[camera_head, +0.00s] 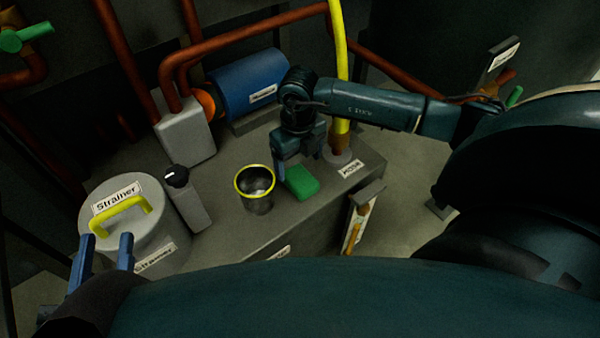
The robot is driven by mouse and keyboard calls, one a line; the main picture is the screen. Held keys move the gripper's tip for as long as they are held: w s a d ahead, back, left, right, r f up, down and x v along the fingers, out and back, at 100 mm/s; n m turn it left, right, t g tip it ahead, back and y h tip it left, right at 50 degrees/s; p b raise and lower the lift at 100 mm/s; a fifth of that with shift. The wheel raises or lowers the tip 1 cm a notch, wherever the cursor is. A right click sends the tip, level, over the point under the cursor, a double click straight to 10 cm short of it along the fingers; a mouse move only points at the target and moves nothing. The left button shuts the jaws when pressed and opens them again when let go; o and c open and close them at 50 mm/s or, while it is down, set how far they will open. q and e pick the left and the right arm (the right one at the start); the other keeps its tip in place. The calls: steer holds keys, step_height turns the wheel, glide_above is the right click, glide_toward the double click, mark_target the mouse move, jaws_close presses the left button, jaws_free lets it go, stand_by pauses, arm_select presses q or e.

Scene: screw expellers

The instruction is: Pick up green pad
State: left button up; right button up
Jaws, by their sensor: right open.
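The green pad (301,182) lies on the grey bench top (228,229), just right of a metal cup with a yellow rim. My right gripper (297,166) points down above the pad's back left edge. It is open, with one finger at the pad's left side and the other behind it. I cannot tell whether the fingers touch the pad.
The yellow-rimmed cup (256,188) stands close left of the pad. A grey box with a black knob (188,197) and the strainer (123,221) with a yellow handle are further left. A yellow pipe (340,70) rises behind my right gripper. A blue motor (247,85) is at the back.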

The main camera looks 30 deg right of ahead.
steer(key=f+b, duration=0.2)
steer(key=f, duration=0.3)
steer(key=shift+s, duration=0.2)
steer(key=c, duration=1.1)
